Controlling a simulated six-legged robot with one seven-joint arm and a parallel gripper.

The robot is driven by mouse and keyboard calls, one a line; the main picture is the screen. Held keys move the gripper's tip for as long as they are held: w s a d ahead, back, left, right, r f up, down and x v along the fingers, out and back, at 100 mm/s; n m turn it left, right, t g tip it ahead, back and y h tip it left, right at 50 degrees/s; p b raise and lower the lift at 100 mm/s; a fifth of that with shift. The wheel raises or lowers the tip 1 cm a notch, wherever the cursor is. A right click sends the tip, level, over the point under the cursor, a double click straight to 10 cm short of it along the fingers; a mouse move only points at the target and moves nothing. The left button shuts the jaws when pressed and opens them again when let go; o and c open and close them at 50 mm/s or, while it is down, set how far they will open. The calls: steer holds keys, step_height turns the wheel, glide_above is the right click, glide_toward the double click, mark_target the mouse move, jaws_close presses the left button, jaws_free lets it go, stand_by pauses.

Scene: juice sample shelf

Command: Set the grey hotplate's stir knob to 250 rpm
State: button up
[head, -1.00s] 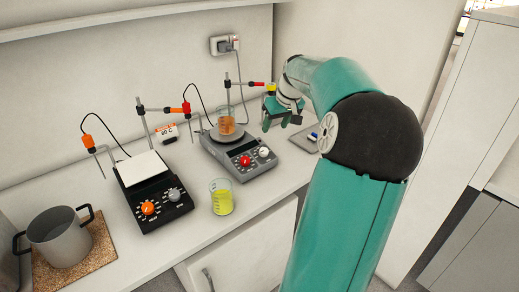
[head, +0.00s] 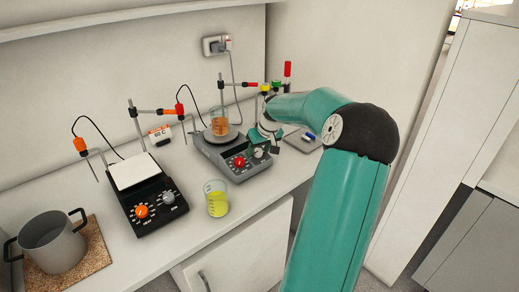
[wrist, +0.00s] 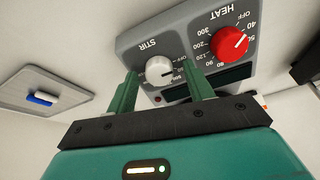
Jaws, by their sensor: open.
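The grey hotplate (head: 210,156) stands on the counter with a beaker of orange liquid (head: 221,127) on its round plate. Its white stir knob (wrist: 158,70) is in the wrist view, beside the red heat knob (wrist: 229,44), and shows small in the head view (head: 259,152). A dark mark on the stir knob points to the right in the wrist view, towards scale print too small to read surely. My gripper (wrist: 165,88) is open, its green fingers on either side of the stir knob in the picture. Contact with the knob does not show.
A black hotplate (head: 150,208) with a white top stands to the left. A beaker of yellow liquid (head: 217,198) stands in front, near the counter edge. A steel pot (head: 53,243) sits on a cork mat at far left. A grey tray (wrist: 42,88) lies beside the hotplate.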

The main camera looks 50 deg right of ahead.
steer(key=c, duration=1)
steer(key=shift+o, duration=0.2)
steer(key=shift+m, duration=0.4)
steer(key=shift+r+m, duration=0.1)
steer(key=shift+m, duration=2.5)
steer(key=o, duration=1)
steer(key=shift+c, duration=0.2)
